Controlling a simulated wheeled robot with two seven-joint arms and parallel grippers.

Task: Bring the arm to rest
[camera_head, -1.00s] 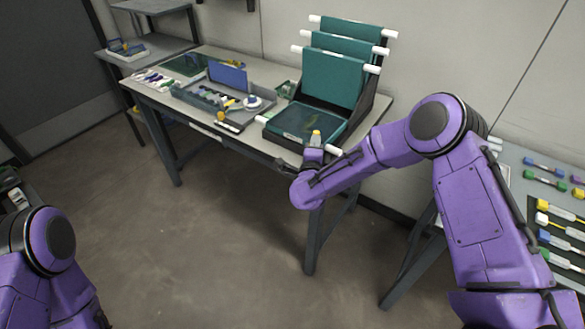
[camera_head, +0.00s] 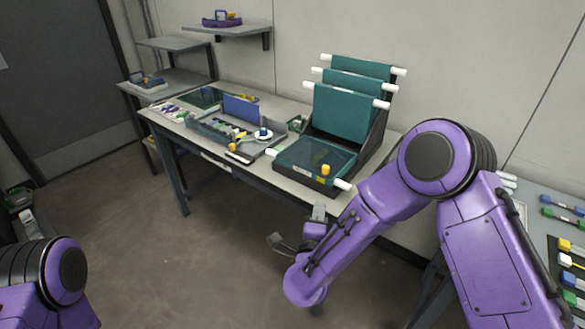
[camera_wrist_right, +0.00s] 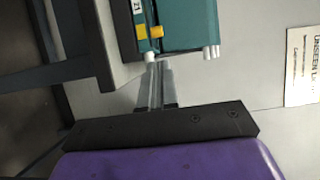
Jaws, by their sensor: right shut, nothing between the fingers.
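My right arm reaches in from the right in the head view, bent at the elbow. The teal tray (camera_wrist_right: 187,25) and a yellow piece (camera_wrist_right: 155,32) show past the fingertips. In the head view that yellow piece (camera_head: 325,169) sits on the tray. Part of my left arm shows at the lower left; its gripper is out of view.
The grey table (camera_head: 285,188) carries the stand (camera_head: 346,113) and a grey parts tray (camera_head: 203,132) with a blue panel. Shelves (camera_head: 228,31) are at the back left. A side table with coloured pieces (camera_head: 563,259) is at right. Floor (camera_head: 190,265) in front is clear.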

